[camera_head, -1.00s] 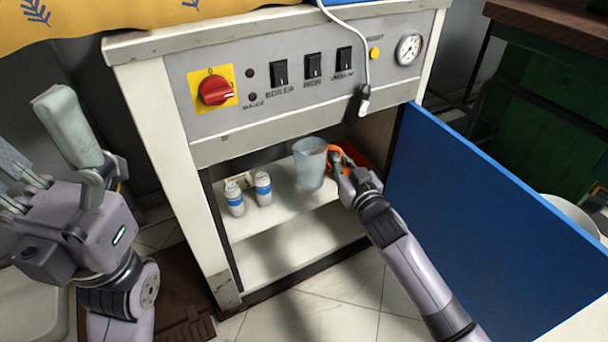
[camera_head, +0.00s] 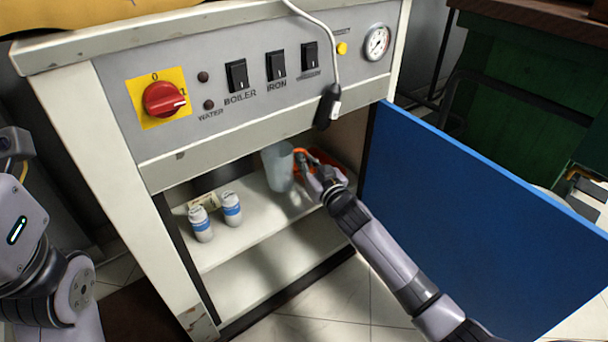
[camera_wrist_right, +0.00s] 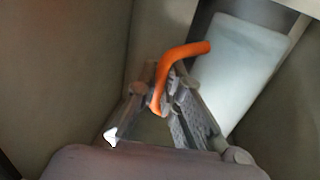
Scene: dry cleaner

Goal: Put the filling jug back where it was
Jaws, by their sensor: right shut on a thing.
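The filling jug (camera_head: 278,168) is a translucent grey-blue vessel with an orange handle. It is upright inside the open cabinet, over the upper shelf (camera_head: 252,226), to the right of two white bottles. I cannot tell whether its base touches the shelf. My right gripper (camera_head: 310,170) is shut on the jug's handle, at the jug's right side. In the right wrist view my right gripper (camera_wrist_right: 172,104) grips the orange handle (camera_wrist_right: 180,64), with the pale jug body (camera_wrist_right: 240,72) beyond. My left gripper's housing (camera_head: 18,225) shows at the left edge; its fingertips are cut off.
Two white bottles with blue bands (camera_head: 201,224) stand on the shelf's left part. A red-orange object (camera_head: 325,160) lies behind my right gripper. The blue door (camera_head: 470,215) stands open to the right of my arm. A cable (camera_head: 329,105) hangs above the opening.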

